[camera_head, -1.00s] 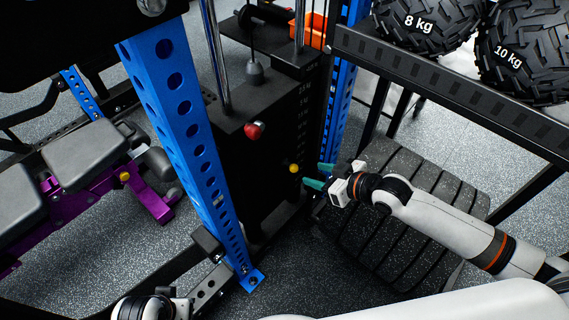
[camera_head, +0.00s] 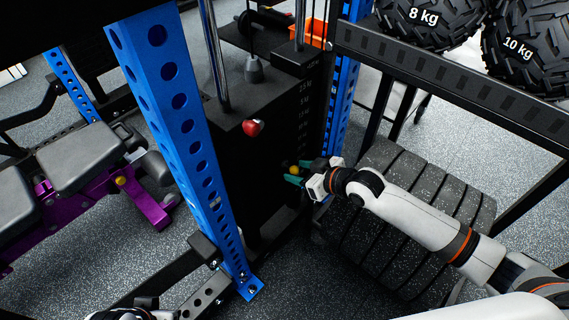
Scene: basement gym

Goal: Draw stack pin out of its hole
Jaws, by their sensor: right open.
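The stack pin shows as a yellow knob (camera_head: 293,170) on the front of the dark weight stack (camera_head: 311,120), which has a column of weight numbers. My right gripper (camera_head: 298,172) is open, with its teal fingertips on either side of the yellow knob. From this angle I cannot tell whether the fingers touch it. The pin's shaft and hole are hidden. A red knob (camera_head: 253,127) sits higher on the stack housing. Part of my left arm shows at the bottom left edge, but its fingers are out of view.
A blue perforated upright (camera_head: 190,140) stands left of the stack, and a second one (camera_head: 343,95) behind it. A black rack (camera_head: 450,85) with heavy balls is at the upper right. Dark ribbed blocks (camera_head: 400,215) lie below my right arm. A purple bench (camera_head: 90,205) is at left.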

